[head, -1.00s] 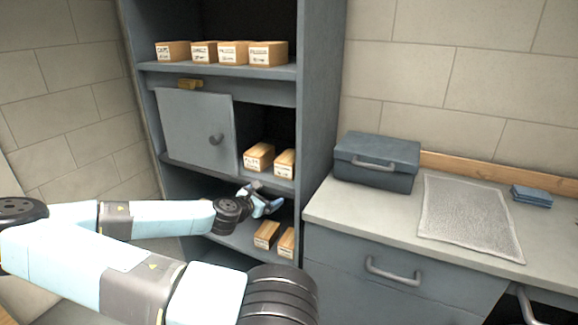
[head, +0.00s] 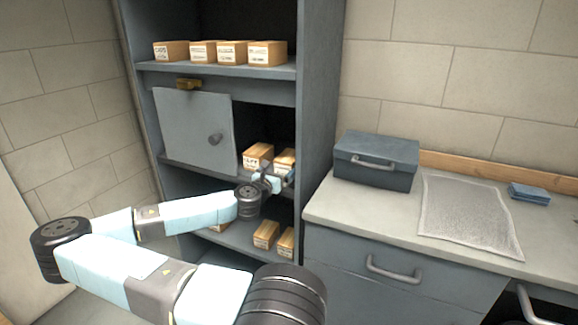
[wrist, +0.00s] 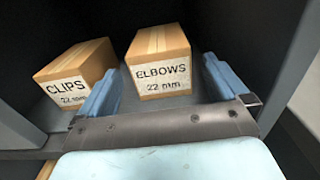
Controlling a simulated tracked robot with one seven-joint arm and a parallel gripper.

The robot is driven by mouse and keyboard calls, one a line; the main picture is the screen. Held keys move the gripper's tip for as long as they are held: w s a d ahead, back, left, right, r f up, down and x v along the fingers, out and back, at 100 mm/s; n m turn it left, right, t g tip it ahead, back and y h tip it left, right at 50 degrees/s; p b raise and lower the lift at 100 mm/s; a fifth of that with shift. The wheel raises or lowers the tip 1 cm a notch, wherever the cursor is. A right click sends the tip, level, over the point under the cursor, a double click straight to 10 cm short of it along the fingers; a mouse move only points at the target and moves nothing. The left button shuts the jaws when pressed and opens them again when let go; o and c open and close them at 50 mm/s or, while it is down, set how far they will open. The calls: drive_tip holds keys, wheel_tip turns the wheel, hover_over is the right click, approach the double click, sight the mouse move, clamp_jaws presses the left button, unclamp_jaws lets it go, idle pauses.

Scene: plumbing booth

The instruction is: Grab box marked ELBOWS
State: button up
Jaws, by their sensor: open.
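The cardboard box marked ELBOWS 22 mm (wrist: 160,62) shows in the wrist view, upright on a shelf, its label facing me. It lies between and just beyond the two blue fingers of my gripper (wrist: 168,92), which is open and holds nothing. In the head view the ELBOWS box (head: 285,157) is on the middle shelf beside the cabinet's right wall. My gripper (head: 281,180) is in front of it there and hides its lower part. I cannot tell whether the fingers touch the box.
A box marked CLIPS (wrist: 75,75) stands close on the left, by the left finger. The cabinet's side wall (wrist: 283,62) is near the right finger. A partly open door (head: 195,130) hangs left. More boxes (head: 266,234) sit on the shelf below.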

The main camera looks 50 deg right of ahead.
sight(288, 160)
drive_tip(key=shift+x, duration=4.15)
drive_tip(key=shift+c, duration=0.3)
drive_tip(key=c, duration=0.9)
drive_tip(key=shift+c, duration=0.7)
drive_tip(key=shift+r, duration=0.1)
